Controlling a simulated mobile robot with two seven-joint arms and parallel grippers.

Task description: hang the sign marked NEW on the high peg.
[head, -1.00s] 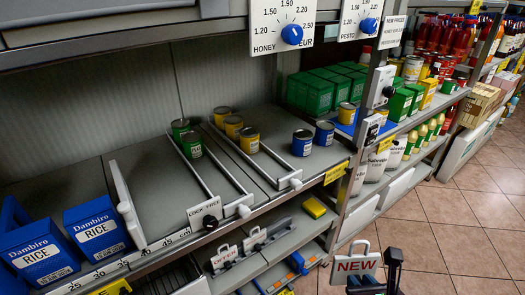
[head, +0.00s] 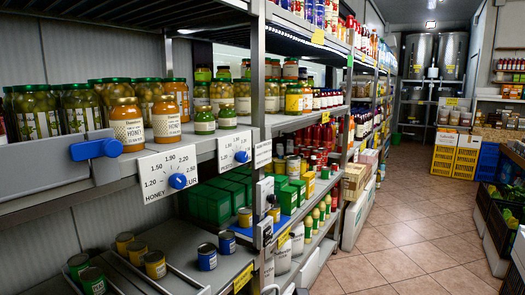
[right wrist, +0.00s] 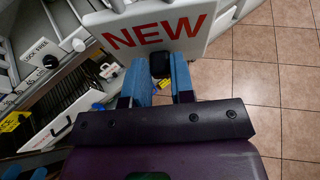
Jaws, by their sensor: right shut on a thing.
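The white sign with red NEW lettering (right wrist: 152,32) shows large in the right wrist view. My right gripper (right wrist: 160,72) has blue fingers and is shut on the sign at its near edge, around a dark part. In the head view, a pale plate with a dark peg (head: 270,198) is on the shelf post, with a similar fitting (head: 266,232) below it. I cannot tell for certain which is the high peg. The sign and right gripper are not clearly seen in the head view. My left gripper is in neither view.
Shelves with honey jars (head: 127,124), cans (head: 207,257) and green boxes (head: 209,203) fill the left. White price plates with blue knobs (head: 178,181) hang from the shelf edge. The tiled aisle floor (head: 400,250) is clear. Yellow crates (head: 455,158) stand at the far end.

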